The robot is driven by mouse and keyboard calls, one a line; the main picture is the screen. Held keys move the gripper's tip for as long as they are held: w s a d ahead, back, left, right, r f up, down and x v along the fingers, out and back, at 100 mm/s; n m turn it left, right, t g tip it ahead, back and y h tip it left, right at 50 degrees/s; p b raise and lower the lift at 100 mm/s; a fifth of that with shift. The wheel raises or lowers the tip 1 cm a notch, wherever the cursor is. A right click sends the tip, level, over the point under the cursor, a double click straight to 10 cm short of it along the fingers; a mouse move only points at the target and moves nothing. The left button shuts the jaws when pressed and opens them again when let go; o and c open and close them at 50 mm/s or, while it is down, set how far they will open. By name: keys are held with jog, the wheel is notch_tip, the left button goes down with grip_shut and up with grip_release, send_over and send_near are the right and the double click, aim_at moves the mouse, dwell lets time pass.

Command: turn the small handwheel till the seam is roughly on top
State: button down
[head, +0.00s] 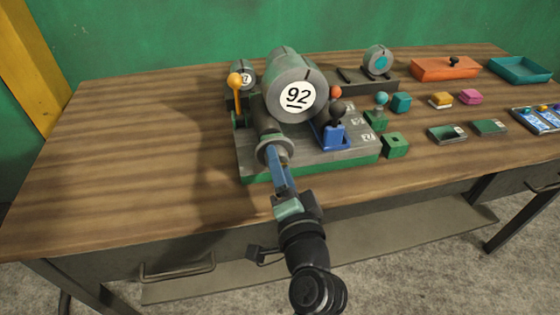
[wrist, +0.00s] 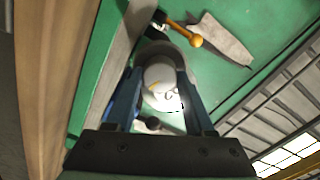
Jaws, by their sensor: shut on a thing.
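What I take for the small handwheel (head: 266,148) is a grey round piece at the front left of the green-edged fixture. My gripper (head: 278,160) reaches it from the front, its blue fingers shut on its hub. In the wrist view the fingers (wrist: 160,95) close on a pale, rounded piece (wrist: 163,76) with small yellow and dark marks. A big grey drum (head: 290,73) marked 92 stands just behind. A short dark line shows at the upper right of its face. The fingers cover part of the wheel; I cannot make out its seam.
An orange-knobbed lever (head: 236,80) stands close left of the drum. A blue-based black-knob lever (head: 335,130) stands close right. Small blocks, an orange box (head: 446,68) and a teal tray (head: 520,69) lie farther right. The table's left side is clear.

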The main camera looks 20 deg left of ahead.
jog(key=shift+f, duration=0.1)
dwell(0.3)
jog(key=shift+c, duration=1.3)
grip_release()
jog(key=shift+s, duration=0.1)
jog(key=b+v, duration=0.1)
jog(key=v, duration=1.2)
jog(key=shift+b, duration=0.35)
